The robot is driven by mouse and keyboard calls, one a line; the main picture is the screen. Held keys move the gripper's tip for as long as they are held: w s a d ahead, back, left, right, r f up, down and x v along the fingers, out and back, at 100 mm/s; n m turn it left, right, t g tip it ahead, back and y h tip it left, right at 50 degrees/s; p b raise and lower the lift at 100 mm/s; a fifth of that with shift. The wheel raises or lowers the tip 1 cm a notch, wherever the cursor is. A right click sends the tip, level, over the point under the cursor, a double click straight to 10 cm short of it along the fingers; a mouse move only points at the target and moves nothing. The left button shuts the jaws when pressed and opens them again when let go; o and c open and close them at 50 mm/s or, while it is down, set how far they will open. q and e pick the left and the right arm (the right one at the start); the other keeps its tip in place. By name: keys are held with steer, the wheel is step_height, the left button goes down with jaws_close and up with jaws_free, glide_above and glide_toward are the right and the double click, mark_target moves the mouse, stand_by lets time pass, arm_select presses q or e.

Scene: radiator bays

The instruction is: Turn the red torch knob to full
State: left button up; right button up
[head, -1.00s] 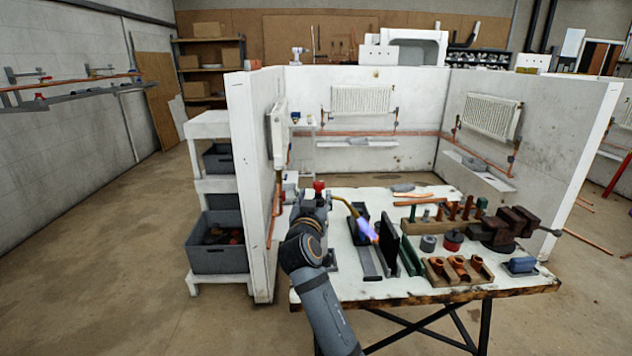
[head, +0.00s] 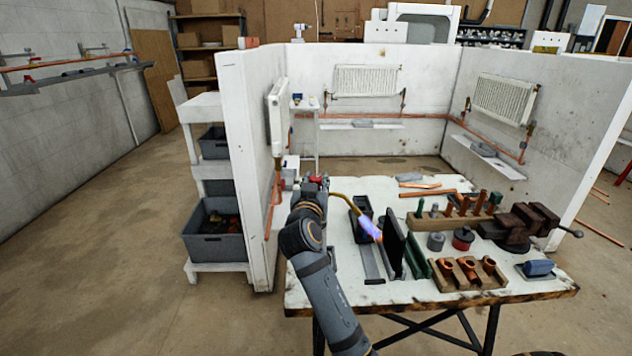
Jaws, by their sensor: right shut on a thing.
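The red torch knob (head: 318,180) shows at the left end of the bench, on top of the torch. The torch's brass tube (head: 350,199) curves to the right and down, and a blue-violet flame (head: 371,229) burns at its tip, pointing at a dark upright plate (head: 394,243). My right gripper (head: 314,184) is at the knob and shut on it, its fingers small and partly merged with the knob. The torch body is mostly hidden behind my gripper and wrist. My left gripper is not in view.
The white workbench (head: 350,290) carries a wooden block with copper fittings (head: 468,276), a rack of tools (head: 450,222), small tins and a brown vise (head: 518,226). A white partition wall (head: 247,170) stands close on the left, with a shelf of grey bins (head: 214,247) beyond it.

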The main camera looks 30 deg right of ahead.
jaws_close()
steer(key=shift+n+t+y+p, duration=0.4)
steer(key=shift+n+t+y, duration=0.2)
steer(key=shift+y, duration=0.1)
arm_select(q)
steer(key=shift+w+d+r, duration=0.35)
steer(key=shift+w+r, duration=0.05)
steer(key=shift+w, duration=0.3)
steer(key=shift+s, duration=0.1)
arm_select(e)
steer(key=shift+a, duration=0.1)
steer(key=o, duration=1.1)
jaws_free()
steer(key=shift+c, duration=0.2)
steer(key=shift+s+a, duration=0.1)
steer(key=shift+s, duration=0.05)
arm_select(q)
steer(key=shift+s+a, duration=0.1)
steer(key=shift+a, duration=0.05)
arm_select(e)
steer(key=v, duration=0.7)
steer(key=shift+s, duration=0.1)
